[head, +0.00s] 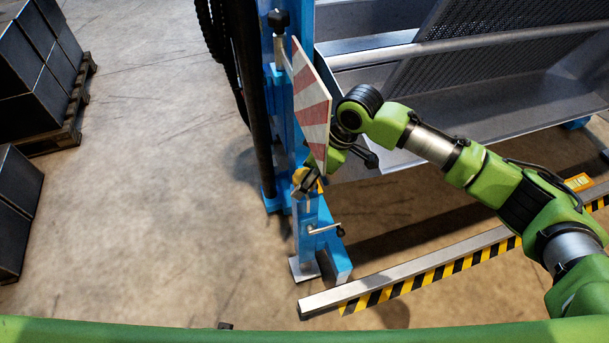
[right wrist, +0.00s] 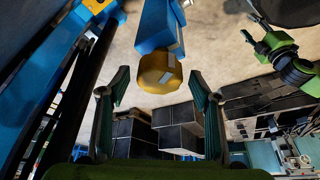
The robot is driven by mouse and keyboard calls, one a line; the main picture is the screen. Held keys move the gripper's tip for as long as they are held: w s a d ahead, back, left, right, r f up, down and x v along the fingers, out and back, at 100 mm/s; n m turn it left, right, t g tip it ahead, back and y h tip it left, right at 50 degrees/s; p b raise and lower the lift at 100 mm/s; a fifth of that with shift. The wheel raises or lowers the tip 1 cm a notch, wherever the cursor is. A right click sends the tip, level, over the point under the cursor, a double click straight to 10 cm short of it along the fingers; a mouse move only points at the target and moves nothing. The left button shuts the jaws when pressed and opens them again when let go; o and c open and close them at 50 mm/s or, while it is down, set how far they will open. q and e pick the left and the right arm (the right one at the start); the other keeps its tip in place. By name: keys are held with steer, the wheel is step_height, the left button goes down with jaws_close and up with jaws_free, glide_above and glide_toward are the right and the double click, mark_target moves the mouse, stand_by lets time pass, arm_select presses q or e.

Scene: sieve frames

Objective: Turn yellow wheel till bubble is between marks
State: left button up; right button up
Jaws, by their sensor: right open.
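The yellow wheel (head: 300,177) sits on the blue post at the middle of the head view, just below a red-and-white striped panel. In the right wrist view the wheel (right wrist: 158,78) is a faceted yellow knob on the end of a blue part. My right gripper (right wrist: 158,88) is open, and its two fingers stand on either side of the wheel in that picture. In the head view the striped panel hides part of the right gripper. The bubble and its marks cannot be made out.
The striped panel (head: 312,105) stands close to my right wrist. A grey trough (head: 480,105) fills the back right. A striped yellow-black rail (head: 430,272) lies in front. Dark boxes (head: 38,60) stand left; floor between is clear.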

steer(key=v, duration=1.1)
steer(key=shift+r, duration=0.2)
steer(key=shift+s+d, duration=0.15)
steer(key=shift+c, duration=0.2)
